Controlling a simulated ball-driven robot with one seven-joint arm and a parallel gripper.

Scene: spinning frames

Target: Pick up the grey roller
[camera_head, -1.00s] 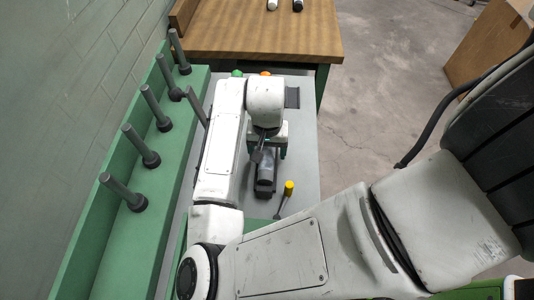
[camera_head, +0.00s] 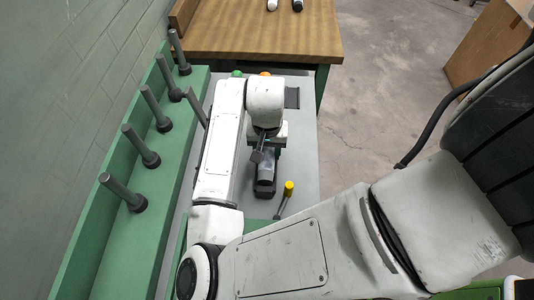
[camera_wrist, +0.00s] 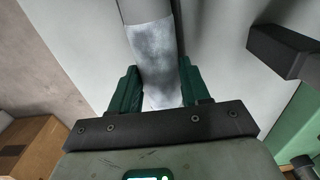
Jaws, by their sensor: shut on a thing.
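The grey roller (camera_wrist: 152,45) shows in the wrist view as a cylinder with a paler, mottled band, running up out of the top of the picture. My gripper (camera_wrist: 160,88) is shut on it, with one green finger on each side of the band. In the head view the roller (camera_head: 266,172) shows below my wrist, above or at a dark holder (camera_head: 265,189) on the grey bench. I cannot tell whether the two touch. My arm hides most of my gripper there.
A green rack (camera_head: 112,245) with several grey pegs runs along the wall at left. A yellow-ended tool (camera_head: 287,190) lies right of the holder. A dark grey plate (camera_head: 292,97) lies farther back. A wooden table (camera_head: 255,35) stands behind.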

